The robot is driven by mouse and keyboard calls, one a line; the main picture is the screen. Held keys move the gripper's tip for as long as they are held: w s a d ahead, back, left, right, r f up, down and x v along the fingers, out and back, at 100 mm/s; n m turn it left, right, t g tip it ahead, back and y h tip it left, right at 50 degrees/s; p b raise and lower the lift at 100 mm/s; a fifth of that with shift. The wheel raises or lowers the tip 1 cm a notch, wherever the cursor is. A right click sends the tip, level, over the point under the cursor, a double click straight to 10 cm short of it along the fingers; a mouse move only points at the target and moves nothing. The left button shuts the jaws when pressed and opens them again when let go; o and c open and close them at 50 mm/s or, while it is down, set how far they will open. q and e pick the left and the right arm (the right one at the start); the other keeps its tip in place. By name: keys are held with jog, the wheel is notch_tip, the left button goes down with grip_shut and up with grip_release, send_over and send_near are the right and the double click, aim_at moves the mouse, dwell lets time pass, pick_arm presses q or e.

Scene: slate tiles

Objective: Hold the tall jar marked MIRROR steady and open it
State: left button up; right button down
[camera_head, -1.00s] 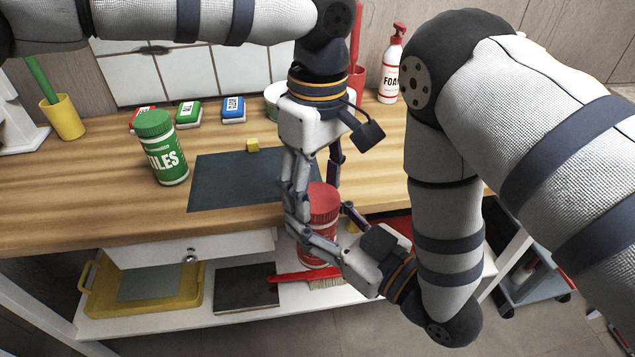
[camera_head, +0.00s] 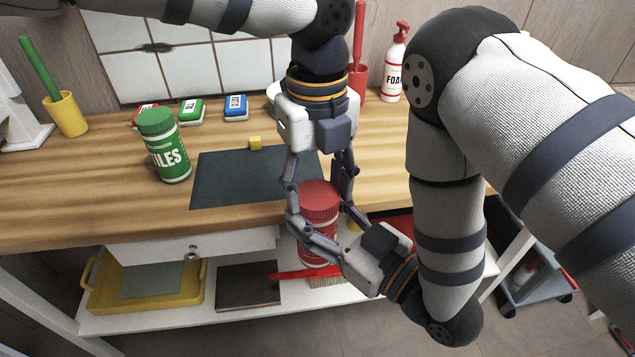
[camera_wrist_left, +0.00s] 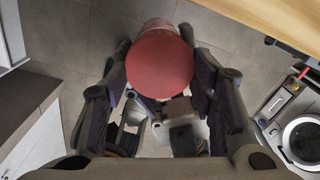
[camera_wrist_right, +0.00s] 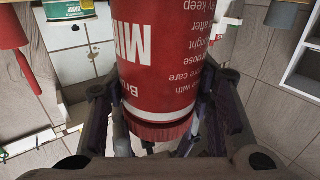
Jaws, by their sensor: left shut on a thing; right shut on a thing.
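The tall red jar (camera_head: 318,250) is upright in front of the table's front edge, with its red ribbed lid (camera_head: 320,196) on top. In the right wrist view its red body (camera_wrist_right: 165,70) shows upside down, with part of the white MIRROR lettering. My left gripper (camera_head: 321,205) points down from above and is shut on the lid; the left wrist view shows the round lid top (camera_wrist_left: 160,65) between its fingers. My right gripper (camera_head: 322,238) comes from the lower right and is shut on the jar's body, partly hiding it. The lid looks seated on the jar.
A green TILES jar (camera_head: 165,150) stands on the wooden table (camera_head: 90,200) left of a dark mat (camera_head: 225,185). A lower shelf holds a yellow tray (camera_head: 95,300) and a brush.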

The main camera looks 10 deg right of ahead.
pick_arm(q)
jog(key=o, duration=1.3)
jog(key=shift+c, duration=0.2)
